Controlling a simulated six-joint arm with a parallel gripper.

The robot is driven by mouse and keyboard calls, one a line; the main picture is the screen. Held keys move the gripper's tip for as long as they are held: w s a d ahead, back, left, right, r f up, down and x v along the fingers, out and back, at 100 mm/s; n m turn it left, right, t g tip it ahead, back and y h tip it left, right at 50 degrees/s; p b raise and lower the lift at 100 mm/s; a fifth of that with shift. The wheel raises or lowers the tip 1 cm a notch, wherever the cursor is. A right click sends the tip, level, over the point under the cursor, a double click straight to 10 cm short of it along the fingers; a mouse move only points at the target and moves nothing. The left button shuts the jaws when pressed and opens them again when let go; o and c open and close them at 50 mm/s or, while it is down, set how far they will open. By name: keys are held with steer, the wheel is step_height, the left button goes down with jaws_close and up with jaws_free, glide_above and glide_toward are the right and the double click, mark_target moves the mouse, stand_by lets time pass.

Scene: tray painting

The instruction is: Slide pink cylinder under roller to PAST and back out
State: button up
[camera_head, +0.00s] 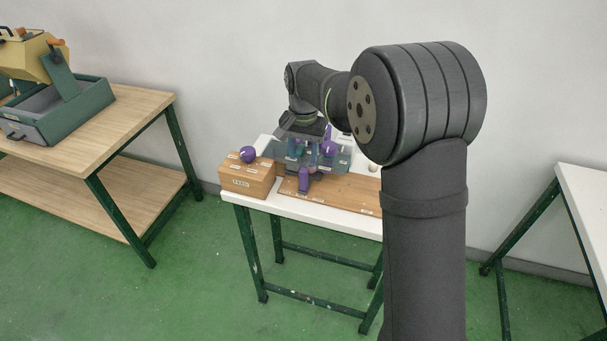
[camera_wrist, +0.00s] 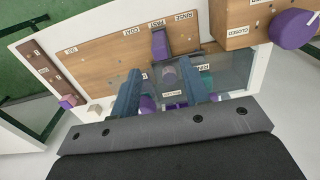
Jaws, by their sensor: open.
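In the wrist view, my gripper (camera_wrist: 162,74) is open, its two blue-grey fingers pointing down over a grey see-through housing (camera_wrist: 222,72) on a wooden board (camera_wrist: 105,50). A purple bar (camera_wrist: 158,45) sticks out of the housing beside the PAST label (camera_wrist: 156,22). In the head view, my gripper (camera_head: 318,150) is small and partly lost against the housing.
A wooden box (camera_head: 247,182) with a purple knob (camera_head: 248,154) stands left of the board. My own arm covers the right part of the white table (camera_head: 345,222). A wooden table (camera_head: 130,118) with a green machine (camera_head: 66,112) stands farther left.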

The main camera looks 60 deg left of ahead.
mark_target(303, 170)
step_height(303, 170, down, 9)
steer(key=shift+f, duration=0.1)
stand_by(0.3)
jaws_close()
